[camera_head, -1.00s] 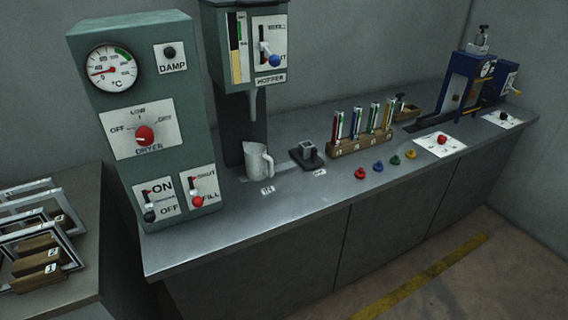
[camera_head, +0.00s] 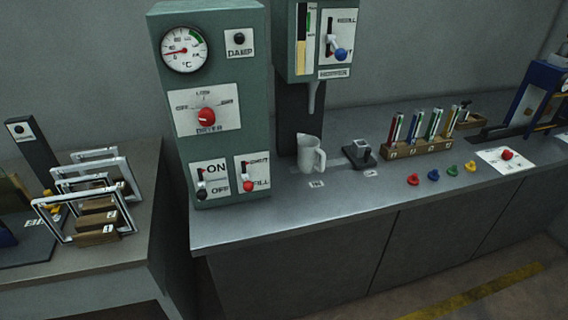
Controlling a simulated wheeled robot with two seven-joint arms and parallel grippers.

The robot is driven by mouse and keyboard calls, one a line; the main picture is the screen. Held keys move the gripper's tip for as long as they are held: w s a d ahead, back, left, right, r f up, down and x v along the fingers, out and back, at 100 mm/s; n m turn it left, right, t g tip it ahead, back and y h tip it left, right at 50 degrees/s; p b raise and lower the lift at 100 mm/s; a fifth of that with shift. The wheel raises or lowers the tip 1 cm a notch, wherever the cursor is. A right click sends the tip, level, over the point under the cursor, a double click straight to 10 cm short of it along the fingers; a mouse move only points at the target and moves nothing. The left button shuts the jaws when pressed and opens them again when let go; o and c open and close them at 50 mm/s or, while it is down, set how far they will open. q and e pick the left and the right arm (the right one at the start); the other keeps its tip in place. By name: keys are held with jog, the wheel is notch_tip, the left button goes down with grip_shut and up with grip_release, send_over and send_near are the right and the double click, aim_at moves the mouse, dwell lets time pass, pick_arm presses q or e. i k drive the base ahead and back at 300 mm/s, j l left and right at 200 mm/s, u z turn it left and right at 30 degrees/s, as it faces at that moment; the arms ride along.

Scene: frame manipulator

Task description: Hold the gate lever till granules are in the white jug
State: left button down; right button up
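The white jug (camera_head: 309,156) stands upright on the grey bench under the spout (camera_head: 312,97) of the green hopper (camera_head: 300,70). Its handle faces right. Its inside is too small to tell. The hopper's gate lever, with a blue knob (camera_head: 341,54), sits low on a white plate on the hopper's front. A gauge strip (camera_head: 302,45) beside it shows dark above and yellowish below. No granules show falling from the spout. Neither of my grippers is in view.
The green dryer cabinet (camera_head: 216,110) stands left of the hopper, with a dial, a red knob and switches. Right of the jug are a small dark stand (camera_head: 360,153), a wooden rack (camera_head: 418,149) and coloured knobs (camera_head: 433,175). Frames (camera_head: 92,200) stand on the left table.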

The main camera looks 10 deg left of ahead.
aim_at(247, 186)
jog(key=i+j+z, duration=0.1)
jog(key=j+z, duration=0.15)
jog(key=j, duration=0.6)
jog(key=j+z, duration=0.25)
jog(key=j, duration=0.55)
